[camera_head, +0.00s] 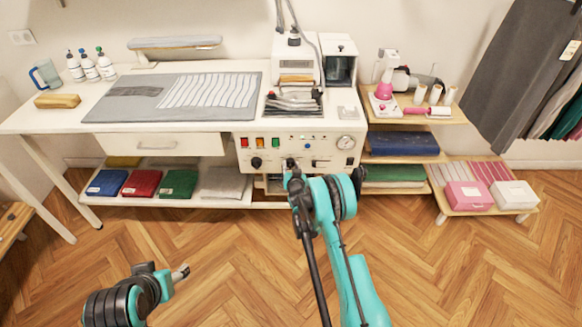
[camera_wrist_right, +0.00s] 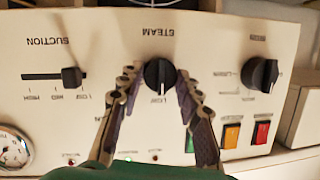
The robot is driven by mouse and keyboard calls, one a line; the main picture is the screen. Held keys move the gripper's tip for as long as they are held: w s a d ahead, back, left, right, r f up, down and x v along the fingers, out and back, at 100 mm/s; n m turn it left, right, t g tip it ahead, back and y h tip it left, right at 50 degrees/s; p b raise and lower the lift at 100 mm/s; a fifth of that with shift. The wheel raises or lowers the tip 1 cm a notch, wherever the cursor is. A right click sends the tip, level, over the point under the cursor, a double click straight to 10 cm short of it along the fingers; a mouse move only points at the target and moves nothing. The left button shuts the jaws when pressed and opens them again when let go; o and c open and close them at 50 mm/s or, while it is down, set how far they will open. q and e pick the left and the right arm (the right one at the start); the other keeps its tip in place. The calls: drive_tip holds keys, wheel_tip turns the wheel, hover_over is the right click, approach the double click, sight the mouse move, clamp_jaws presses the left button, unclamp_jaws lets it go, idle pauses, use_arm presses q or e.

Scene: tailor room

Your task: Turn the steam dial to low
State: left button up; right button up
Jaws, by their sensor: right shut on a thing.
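The steam dial (camera_wrist_right: 159,76) is a round black knob with a pale line, under the upside-down word STEAM in the right wrist view. The line runs toward the picture's lower edge, where small lettering, seemingly LOW, sits partly visible. My right gripper (camera_wrist_right: 158,84) has a finger on each side of the dial and is shut on it. In the head view the right gripper (camera_head: 290,173) is at the front panel of the steam station (camera_head: 318,145), and mostly hides the dial. My left gripper (camera_head: 181,273) is over the floor at lower left, far from the panel; its jaws are too small to judge.
In the wrist view, the suction slider (camera_wrist_right: 72,77) is left of the dial. Another black knob (camera_wrist_right: 263,74), an orange button (camera_wrist_right: 231,134) and a red button (camera_wrist_right: 261,132) are to the right. A pressure gauge (camera_wrist_right: 12,148) is at lower left. The wooden floor (camera_head: 220,260) is mostly clear.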

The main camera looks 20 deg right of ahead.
drive_tip(key=o, duration=1.2)
drive_tip(key=shift+c, duration=0.2)
drive_tip(key=v, duration=0.7)
drive_tip(key=shift+s, duration=0.25)
drive_tip(key=shift+a, duration=0.1)
